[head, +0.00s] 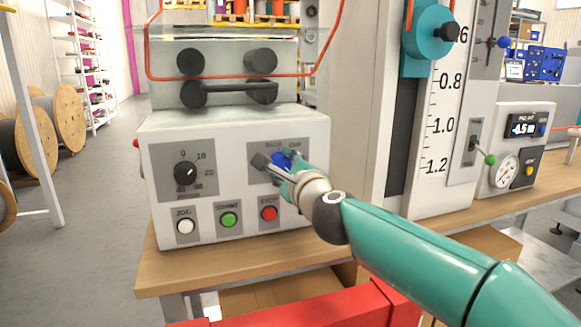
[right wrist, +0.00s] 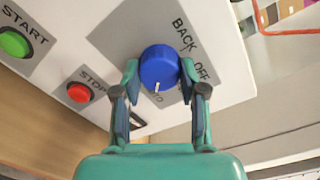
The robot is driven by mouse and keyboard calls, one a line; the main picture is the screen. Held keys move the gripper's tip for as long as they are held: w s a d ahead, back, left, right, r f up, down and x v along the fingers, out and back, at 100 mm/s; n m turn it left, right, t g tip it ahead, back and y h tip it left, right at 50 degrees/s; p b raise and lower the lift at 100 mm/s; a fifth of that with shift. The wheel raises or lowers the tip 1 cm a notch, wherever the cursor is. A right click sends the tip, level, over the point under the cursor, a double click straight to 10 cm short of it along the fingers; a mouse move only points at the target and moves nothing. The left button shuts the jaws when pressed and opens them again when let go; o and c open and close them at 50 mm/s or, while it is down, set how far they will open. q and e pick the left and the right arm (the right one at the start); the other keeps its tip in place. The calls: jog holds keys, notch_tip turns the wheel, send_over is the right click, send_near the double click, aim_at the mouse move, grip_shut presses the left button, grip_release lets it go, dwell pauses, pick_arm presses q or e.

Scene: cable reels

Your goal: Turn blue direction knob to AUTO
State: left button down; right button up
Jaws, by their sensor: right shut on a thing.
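The blue direction knob (head: 282,158) sits on a grey plate on the front of the white control box (head: 235,128). In the right wrist view the knob (right wrist: 158,65) is round, and a white pointer mark shows on its side nearest my gripper. I read BACK and OFF beside it; another label is partly hidden by the knob and a finger. My right gripper (head: 275,161) is shut on the knob, with one finger on each side, as the right wrist view (right wrist: 159,80) shows. My left gripper is not in view.
A black dial (head: 185,173) is left of the knob. Below are a white JOG button (head: 185,226), a green START button (head: 229,219) and a red STOP button (head: 269,213), close under my gripper. A green-tipped lever (head: 490,159) stands to the right.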

jog(key=o, duration=1.1)
jog(key=shift+w+d+f, duration=0.2)
jog(key=shift+d, duration=0.15)
jog(key=shift+c, duration=0.2)
jog(key=shift+o, duration=0.4)
jog(key=shift+a, duration=0.15)
jog(key=shift+s, duration=0.1)
jog(key=v, duration=1.2)
